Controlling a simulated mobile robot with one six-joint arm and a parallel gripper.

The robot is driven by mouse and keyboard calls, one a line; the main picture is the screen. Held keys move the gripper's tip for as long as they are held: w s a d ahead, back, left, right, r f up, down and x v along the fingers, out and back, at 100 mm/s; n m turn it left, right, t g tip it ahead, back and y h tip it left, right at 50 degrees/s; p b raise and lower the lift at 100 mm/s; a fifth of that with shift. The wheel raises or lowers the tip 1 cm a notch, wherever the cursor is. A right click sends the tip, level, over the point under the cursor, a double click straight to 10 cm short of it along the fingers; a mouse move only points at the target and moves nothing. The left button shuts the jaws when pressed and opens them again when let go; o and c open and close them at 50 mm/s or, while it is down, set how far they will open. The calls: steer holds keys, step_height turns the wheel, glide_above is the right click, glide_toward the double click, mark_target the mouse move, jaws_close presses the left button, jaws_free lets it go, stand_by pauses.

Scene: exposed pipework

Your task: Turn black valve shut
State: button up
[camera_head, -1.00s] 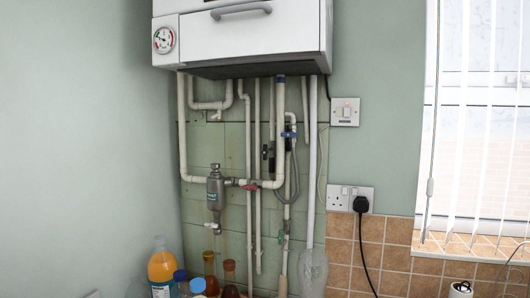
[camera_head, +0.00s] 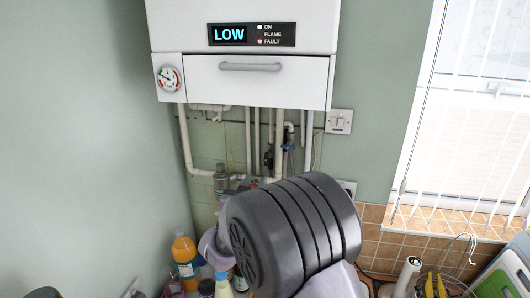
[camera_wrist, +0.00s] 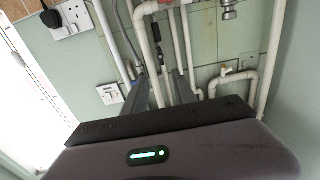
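The black valve (camera_head: 268,157) is a small dark fitting among the upright pipes under the boiler in the head view. In the head view my arm hides the gripper and the lower pipes.
The white boiler (camera_head: 262,80) overhangs the pipes, its display reading LOW. The grey flexible hose (camera_wrist: 127,35) and white pipes (camera_wrist: 150,50) crowd the fingers. A wall switch (camera_wrist: 110,93) and socket (camera_wrist: 70,18) sit to one side. Bottles (camera_head: 186,262) stand below.

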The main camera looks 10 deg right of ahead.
mark_target(266, 159)
steer(key=p+x, duration=0.4)
steer(key=x, duration=1)
steer(key=shift+w+a, duration=0.1)
steer(key=shift+a, duration=0.05)
jaws_close()
